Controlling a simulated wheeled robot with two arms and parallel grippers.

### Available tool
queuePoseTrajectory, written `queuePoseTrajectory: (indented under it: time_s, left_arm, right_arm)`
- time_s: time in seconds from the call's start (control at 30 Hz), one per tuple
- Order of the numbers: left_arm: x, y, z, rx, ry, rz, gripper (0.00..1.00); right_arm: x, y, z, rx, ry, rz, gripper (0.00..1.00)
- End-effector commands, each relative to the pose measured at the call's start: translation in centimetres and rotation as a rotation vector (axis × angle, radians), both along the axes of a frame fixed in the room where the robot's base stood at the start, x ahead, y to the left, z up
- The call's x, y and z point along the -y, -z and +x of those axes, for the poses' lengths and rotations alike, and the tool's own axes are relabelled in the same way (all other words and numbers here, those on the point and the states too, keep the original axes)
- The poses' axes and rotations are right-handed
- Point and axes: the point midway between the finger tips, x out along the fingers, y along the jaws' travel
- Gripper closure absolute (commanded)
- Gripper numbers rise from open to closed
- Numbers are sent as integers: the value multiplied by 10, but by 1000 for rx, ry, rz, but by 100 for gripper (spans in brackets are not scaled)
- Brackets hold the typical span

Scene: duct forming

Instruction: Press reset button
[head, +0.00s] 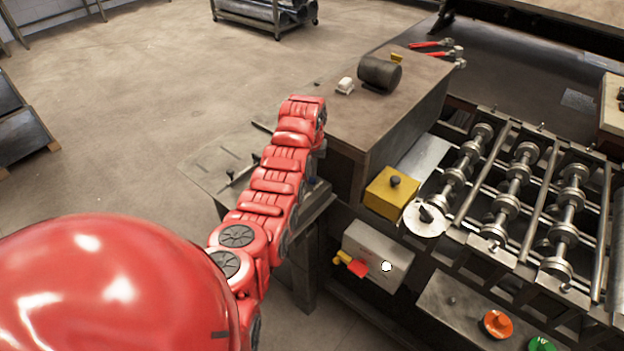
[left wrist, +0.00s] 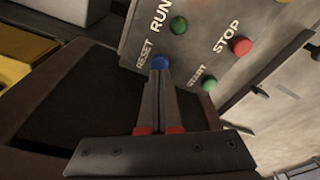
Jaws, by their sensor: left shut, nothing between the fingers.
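In the left wrist view, a grey control panel (left wrist: 205,20) carries several coloured buttons and white lettering. The blue reset button (left wrist: 160,62) sits beside the word RESET. My left gripper (left wrist: 159,73) is shut and empty, with its fingertips right at the lower edge of the blue button. I cannot tell whether they touch it. In the head view my red left arm reaches over beside the machine, and its gripper is mostly hidden behind the arm. My right gripper is not in view.
On the panel are a green button (left wrist: 178,25), a red button (left wrist: 241,46) and another green button (left wrist: 209,84). In the head view, a roller machine (head: 507,205), a yellow box (head: 390,193) and a grey switch box (head: 378,250) stand right of my arm. Open floor lies left.

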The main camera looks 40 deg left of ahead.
Motion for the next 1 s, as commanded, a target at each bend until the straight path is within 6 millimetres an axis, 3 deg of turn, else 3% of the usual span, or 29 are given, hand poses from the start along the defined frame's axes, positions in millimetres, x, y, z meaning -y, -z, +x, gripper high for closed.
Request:
queuePoseTrajectory:
  time_s: [1.0]
  left_arm:
    - [0, 16, 0, -1, 0, 0, 100]
  right_arm:
    - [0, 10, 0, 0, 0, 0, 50]
